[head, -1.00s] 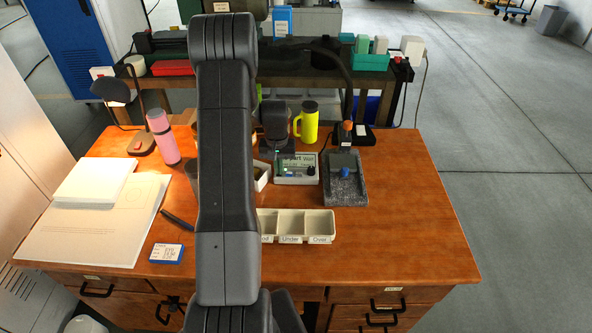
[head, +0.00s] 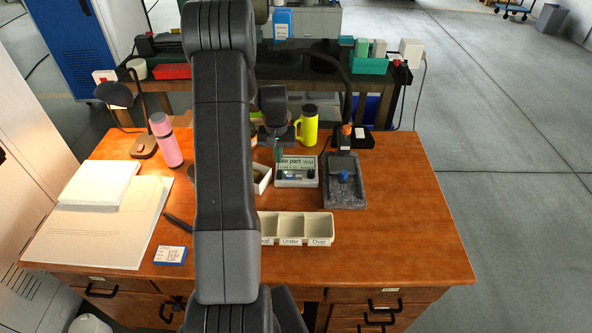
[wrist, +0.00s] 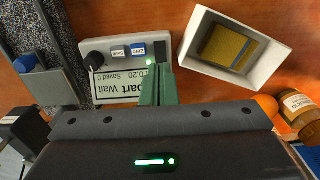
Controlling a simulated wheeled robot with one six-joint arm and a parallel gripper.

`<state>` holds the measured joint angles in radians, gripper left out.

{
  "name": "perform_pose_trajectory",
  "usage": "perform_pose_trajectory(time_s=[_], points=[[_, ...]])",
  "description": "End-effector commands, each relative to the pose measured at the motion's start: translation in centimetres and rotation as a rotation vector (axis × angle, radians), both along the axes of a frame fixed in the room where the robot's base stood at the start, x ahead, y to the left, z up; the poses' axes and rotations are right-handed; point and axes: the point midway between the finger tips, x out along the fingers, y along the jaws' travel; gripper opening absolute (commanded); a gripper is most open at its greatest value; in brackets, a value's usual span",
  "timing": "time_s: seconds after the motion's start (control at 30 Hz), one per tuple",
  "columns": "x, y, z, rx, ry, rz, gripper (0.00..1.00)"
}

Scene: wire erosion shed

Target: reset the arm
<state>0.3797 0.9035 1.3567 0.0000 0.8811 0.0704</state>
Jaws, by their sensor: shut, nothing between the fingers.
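My gripper (head: 278,152) is shut and empty, its green fingertips showing just behind the grey gauge box (head: 296,172). My dark arm runs up the middle of the head view and hides part of the desk. In the wrist view the closed green fingers (wrist: 157,88) overlap the gauge box (wrist: 125,62), whose screen shows "part Wait" and "Saved 0". A white open box (wrist: 232,48) with a yellowish piece inside lies beside it.
A granite stand (head: 344,188) is right of the gauge box. A labelled sorting tray (head: 291,228) lies in front. A yellow flask (head: 308,125), a pink bottle (head: 166,140) and papers (head: 98,220) stand or lie around. The desk's right side is clear.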

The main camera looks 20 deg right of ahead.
Motion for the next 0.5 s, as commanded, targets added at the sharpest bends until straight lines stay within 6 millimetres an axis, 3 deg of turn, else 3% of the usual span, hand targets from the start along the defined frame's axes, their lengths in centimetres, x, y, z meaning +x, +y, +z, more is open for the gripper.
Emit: perform_pose_trajectory(time_s=[0.33, 0.5], points=[[-0.01, 0.0, 0.4, 0.0, 0.0, 0.0, 0.0], [-0.02, 0.01, -0.31, 0.0, 0.001, 0.0, 0.0]])
